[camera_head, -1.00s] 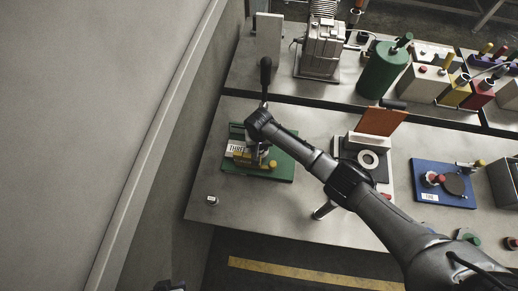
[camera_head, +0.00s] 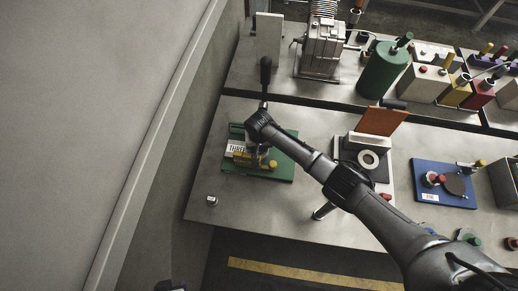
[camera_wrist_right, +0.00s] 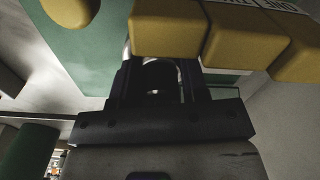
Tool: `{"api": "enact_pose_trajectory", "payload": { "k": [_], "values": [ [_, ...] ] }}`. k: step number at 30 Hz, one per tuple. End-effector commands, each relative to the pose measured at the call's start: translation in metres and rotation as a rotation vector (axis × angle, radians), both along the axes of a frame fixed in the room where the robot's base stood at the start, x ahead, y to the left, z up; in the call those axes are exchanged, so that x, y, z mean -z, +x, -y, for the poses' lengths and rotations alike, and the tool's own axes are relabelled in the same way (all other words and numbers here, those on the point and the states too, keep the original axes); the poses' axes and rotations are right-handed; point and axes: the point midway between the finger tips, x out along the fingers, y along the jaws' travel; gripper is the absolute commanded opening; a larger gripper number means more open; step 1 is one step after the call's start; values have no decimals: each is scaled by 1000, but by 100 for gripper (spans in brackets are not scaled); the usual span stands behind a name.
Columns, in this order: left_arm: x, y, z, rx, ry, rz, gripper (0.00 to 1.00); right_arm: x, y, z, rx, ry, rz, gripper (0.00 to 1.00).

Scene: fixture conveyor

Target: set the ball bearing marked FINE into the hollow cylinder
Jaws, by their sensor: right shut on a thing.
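My right gripper (camera_wrist_right: 158,85) is at the green fixture, its fingers close around a dark rounded thing (camera_wrist_right: 160,74) with a pale curved edge. I cannot tell what it is, and I can read no FINE mark. The green fixture (camera_head: 282,172) bears yellow blocks and a label reading THREE; in the right wrist view the yellow blocks (camera_wrist_right: 168,30) are just beyond the fingers. In the head view my wrist hides the fingertips and the grasp. I cannot clearly identify the hollow cylinder. My left gripper is not clearly in view.
A small pale piece (camera_head: 211,201) lies near the table's left front corner. A fixture with a white ring (camera_head: 368,160) and orange panel (camera_head: 381,121) stands right of the green one. A blue fixture (camera_head: 430,171) is farther right. Bare table (camera_head: 215,180) lies to the left.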

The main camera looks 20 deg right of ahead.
Motion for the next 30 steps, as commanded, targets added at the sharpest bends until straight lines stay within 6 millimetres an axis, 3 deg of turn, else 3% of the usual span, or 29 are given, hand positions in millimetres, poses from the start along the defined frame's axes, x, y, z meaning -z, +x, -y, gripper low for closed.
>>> {"api": "enact_pose_trajectory", "payload": {
  "k": [4,5,13,23,30],
  "values": [
    [0,0,-2,4,7,0,43,1,0,0,0,-1,0,8],
    [0,0,-2,5,7,0,43,1,0,0,0,-1,0,44],
    [0,0,-3,6,9,0,43,1,0,1,0,-1,0,70],
    [-1,0,-1,1,2,0,43,-3,0,1,0,-1,-1,71],
    [-6,0,1,-3,-4,0,43,-41,1,0,-1,1,3,71]
  ]
}}
